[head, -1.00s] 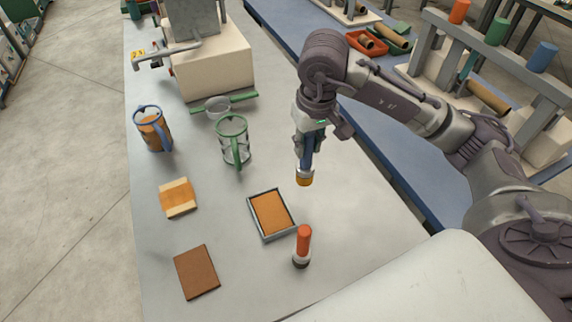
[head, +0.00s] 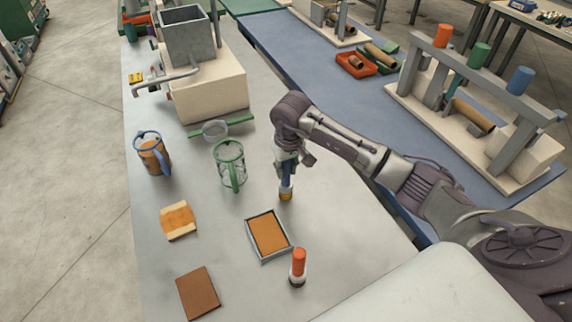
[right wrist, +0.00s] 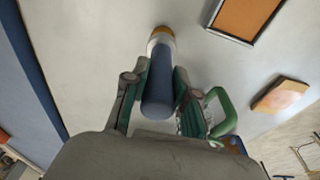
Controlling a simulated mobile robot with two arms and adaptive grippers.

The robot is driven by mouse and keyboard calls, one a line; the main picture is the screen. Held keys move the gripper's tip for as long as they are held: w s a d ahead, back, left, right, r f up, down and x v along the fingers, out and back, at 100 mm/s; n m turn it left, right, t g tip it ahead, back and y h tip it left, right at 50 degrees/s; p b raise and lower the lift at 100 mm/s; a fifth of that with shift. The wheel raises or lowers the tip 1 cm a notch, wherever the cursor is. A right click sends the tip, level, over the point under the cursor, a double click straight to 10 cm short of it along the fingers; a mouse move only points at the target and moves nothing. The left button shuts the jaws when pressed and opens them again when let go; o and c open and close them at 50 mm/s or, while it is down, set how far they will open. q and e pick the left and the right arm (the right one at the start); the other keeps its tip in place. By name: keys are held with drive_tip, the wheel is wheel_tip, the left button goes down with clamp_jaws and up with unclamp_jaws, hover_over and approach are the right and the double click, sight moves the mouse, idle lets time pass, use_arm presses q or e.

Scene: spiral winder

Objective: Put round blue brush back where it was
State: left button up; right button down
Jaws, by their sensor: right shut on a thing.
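The round blue brush (head: 286,187) has a blue handle and an orange-brown tip. My right gripper (head: 288,160) is shut on its handle and holds it upright with the tip down, over the grey table. In the right wrist view the brush (right wrist: 160,85) sits between the two fingers of the gripper (right wrist: 158,95). Whether the tip touches the table I cannot tell. A round brush with a red-orange handle (head: 299,262) stands upright on the table near the front. My left gripper is not in view.
A framed orange tray (head: 288,246) lies left of the red brush. A green-handled jar (head: 229,165), a blue-handled jar (head: 150,152), a tan block (head: 178,221) and a brown slab (head: 198,292) stand further left. Table between the brushes is clear.

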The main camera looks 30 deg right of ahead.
sight(288, 189)
drive_tip(key=shift+f+b, duration=0.2)
drive_tip(key=shift+b, duration=0.15)
drive_tip(key=c, duration=0.9)
unclamp_jaws()
drive_tip(key=shift+r, duration=0.1)
drive_tip(key=shift+r+p, duration=0.3)
drive_tip(key=shift+r, duration=0.05)
drive_tip(key=r, duration=0.3)
drive_tip(key=s+r+b, duration=0.1)
drive_tip(key=r, duration=0.3)
drive_tip(key=r+b, duration=0.1)
drive_tip(key=r, duration=0.3)
drive_tip(key=shift+s+r, duration=0.25)
